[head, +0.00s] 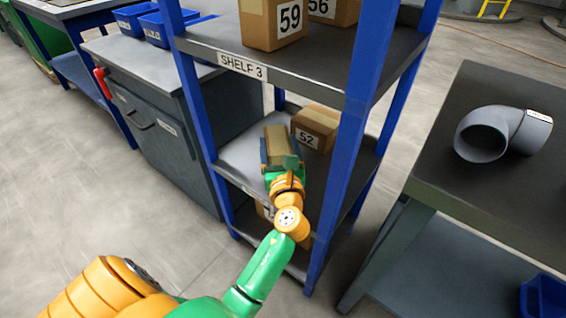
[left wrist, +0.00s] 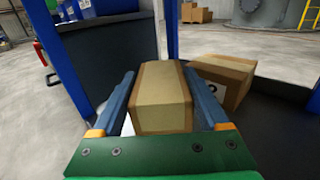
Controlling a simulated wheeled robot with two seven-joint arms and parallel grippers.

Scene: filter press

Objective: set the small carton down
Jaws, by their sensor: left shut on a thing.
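The small carton (left wrist: 160,98) is a brown box with a lighter tape strip. It sits between the two fingers of my left gripper (left wrist: 161,105), which is shut on it. In the head view the carton (head: 276,141) is inside the blue-posted rack, over the grey shelf below SHELF 3, and my left gripper (head: 282,158) reaches in from the front. I cannot tell whether the carton's underside touches the shelf. My right gripper is not in view.
Carton 52 (head: 316,128) stands close to the right of the held carton; it also shows in the left wrist view (left wrist: 225,78). Blue posts (head: 355,110) flank the opening. The shelf board (head: 238,160) is bare at left. Carton 59 (head: 270,25) stands on the shelf above.

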